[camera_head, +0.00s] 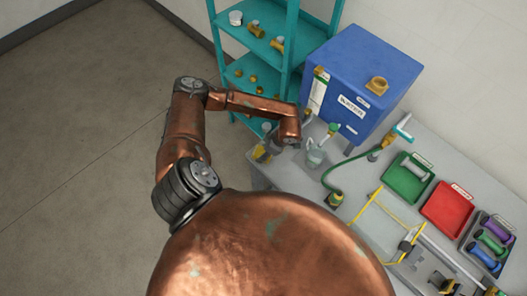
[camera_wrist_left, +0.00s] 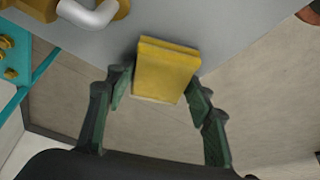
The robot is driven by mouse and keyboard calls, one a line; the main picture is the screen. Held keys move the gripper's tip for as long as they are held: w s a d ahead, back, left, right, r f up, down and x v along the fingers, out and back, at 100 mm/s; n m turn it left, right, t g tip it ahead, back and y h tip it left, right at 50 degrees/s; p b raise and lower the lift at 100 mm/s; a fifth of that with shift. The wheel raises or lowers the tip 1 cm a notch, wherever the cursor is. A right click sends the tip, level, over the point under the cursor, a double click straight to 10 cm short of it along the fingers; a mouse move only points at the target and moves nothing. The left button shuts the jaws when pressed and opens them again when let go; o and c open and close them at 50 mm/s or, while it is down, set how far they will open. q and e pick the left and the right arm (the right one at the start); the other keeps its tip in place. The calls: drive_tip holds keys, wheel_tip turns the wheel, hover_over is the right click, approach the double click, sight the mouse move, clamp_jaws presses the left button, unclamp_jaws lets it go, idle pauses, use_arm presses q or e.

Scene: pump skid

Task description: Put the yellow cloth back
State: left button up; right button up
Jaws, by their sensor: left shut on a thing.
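The yellow cloth (camera_wrist_left: 165,72) is a folded, block-like pad. In the left wrist view it sits between the two dark green fingers of my left gripper (camera_wrist_left: 158,90), which is shut on it. Grey surface shows behind its upper part and floor behind its lower part. In the head view a small yellow patch, apparently the cloth (camera_head: 262,153), shows at the left end of the grey bench, beside my left gripper (camera_head: 270,145). My left wrist partly hides this area. I cannot tell whether the cloth touches the bench. My right gripper is not in view.
A blue tank (camera_head: 355,75) stands on the bench behind my left wrist. A teal shelf (camera_head: 288,45) with brass parts is behind. A green hose (camera_head: 335,170), a green tray (camera_head: 408,192) and a red tray (camera_head: 435,222) lie to the right. Open floor (camera_head: 90,130) is left.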

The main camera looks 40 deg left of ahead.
use_arm(q)
drive_tip(key=shift+f, duration=0.2)
drive_tip(key=o, duration=1.1)
drive_tip(key=shift+r, duration=0.1)
drive_tip(key=shift+r, duration=0.1)
drive_tip(key=shift+r, duration=0.25)
drive_tip(key=b+v, duration=0.2)
drive_tip(key=v, duration=0.9)
drive_tip(key=shift+d+r, duration=0.2)
drive_tip(key=shift+r, duration=0.05)
drive_tip(key=shift+d, duration=0.1)
